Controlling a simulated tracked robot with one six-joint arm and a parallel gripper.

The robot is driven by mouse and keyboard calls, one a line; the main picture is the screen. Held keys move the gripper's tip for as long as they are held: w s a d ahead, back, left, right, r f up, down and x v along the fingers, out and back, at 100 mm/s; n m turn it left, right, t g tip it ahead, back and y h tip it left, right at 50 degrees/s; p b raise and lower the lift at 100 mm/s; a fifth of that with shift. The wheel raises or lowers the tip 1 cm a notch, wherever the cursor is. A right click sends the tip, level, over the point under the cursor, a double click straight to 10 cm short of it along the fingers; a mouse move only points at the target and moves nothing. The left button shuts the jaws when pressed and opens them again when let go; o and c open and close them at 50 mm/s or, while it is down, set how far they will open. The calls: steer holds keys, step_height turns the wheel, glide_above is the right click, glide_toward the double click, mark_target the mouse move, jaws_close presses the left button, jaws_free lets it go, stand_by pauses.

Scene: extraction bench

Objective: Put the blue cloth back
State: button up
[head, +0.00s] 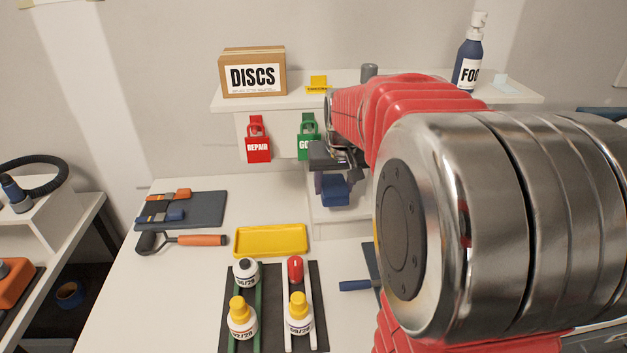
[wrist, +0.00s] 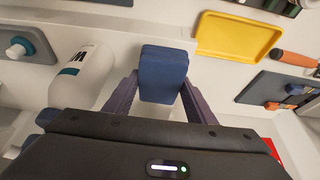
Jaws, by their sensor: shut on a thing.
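The blue cloth (wrist: 163,75), a folded block, is between the two fingers of my gripper (wrist: 160,90), which is shut on it. In the head view the cloth (head: 335,191) hangs at the tip of my gripper (head: 325,180), under the shelf and in front of a white stand (head: 335,225). It appears held above the bench, apart from the yellow tray. My arm hides much of the right side in the head view.
A white bottle (wrist: 82,75) is close left of the cloth in the wrist view. An empty yellow tray (head: 271,240) lies on the bench. Red (head: 258,143) and green (head: 307,127) tags hang under the shelf (head: 300,99). Several small bottles stand in front.

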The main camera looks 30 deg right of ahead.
mark_target(333, 189)
steer(key=shift+w, duration=0.15)
steer(key=shift+w+d, duration=0.45)
steer(key=shift+w, duration=0.4)
steer(key=shift+f, duration=1.55)
steer(key=shift+f, duration=0.25)
steer(key=o, duration=0.9)
steer(key=shift+o, duration=0.2)
steer(key=shift+s+r, duration=0.1)
steer(key=shift+r, duration=0.05)
steer(key=v, duration=1.3)
steer(key=shift+d+r, duration=0.1)
steer(key=shift+r, duration=0.25)
